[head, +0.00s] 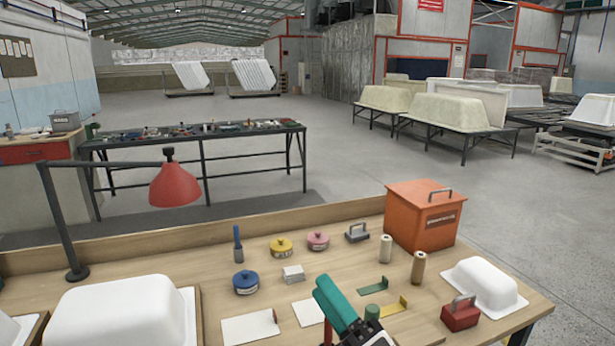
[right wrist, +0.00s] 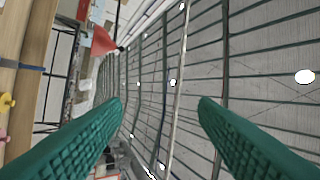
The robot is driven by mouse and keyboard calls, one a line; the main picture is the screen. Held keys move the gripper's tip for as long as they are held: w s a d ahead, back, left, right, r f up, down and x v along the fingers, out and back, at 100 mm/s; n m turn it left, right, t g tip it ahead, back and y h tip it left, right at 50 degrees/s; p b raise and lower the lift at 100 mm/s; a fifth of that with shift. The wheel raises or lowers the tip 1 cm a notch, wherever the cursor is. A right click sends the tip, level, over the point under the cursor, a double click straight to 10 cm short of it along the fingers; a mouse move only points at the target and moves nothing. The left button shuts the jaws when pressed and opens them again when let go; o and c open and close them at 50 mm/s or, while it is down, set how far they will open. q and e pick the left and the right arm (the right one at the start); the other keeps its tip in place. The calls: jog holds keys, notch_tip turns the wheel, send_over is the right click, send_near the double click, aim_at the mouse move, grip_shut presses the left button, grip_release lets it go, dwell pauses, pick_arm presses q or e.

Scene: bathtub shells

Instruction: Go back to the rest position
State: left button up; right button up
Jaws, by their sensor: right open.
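My right gripper (head: 345,308) shows at the bottom middle of the head view, over the front of the workbench (head: 180,250). Its teal ribbed fingers point up and away from the bench. In the right wrist view the two fingers of the right gripper (right wrist: 160,118) stand wide apart with nothing between them, and the roof fills most of the background. My left gripper is not in view.
On the bench are a red lamp (head: 173,188), an orange box (head: 425,218), a blue pot (head: 246,283), a red block with a handle (head: 461,314) and white tub shells (head: 125,315) (head: 487,284). Cards and small brackets lie around my right gripper.

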jog(key=w+d+f+m+t+h, duration=0.1)
jog(key=d+f+m+h, duration=0.9)
jog(key=m, duration=0.4)
jog(key=s+d+f+m+g+h, duration=0.3)
jog(key=s+f+m+g, duration=0.1)
jog(key=f, duration=0.2)
jog(key=s+d+f+m+g+h, duration=0.3)
jog(key=f+m+g, duration=0.15)
jog(key=f, duration=0.25)
jog(key=s+d+f+m+g, duration=0.1)
jog(key=s+f+m+g, duration=0.3)
jog(key=s, duration=0.5)
jog(key=s+f+m+g, duration=0.1)
jog(key=s+f+g, duration=0.35)
jog(key=s, duration=0.35)
jog(key=s+a+f+x, duration=0.1)
jog(key=s+x, duration=0.2)
jog(key=x, duration=1)
jog(key=s+x, duration=0.2)
jog(key=x, duration=1.1)
jog(key=s+d+f+g, duration=0.1)
jog(key=s+d+f, duration=0.2)
jog(key=s+f, duration=1.3)
jog(key=shift+s+y, duration=0.3)
jog(key=shift+s, duration=0.55)
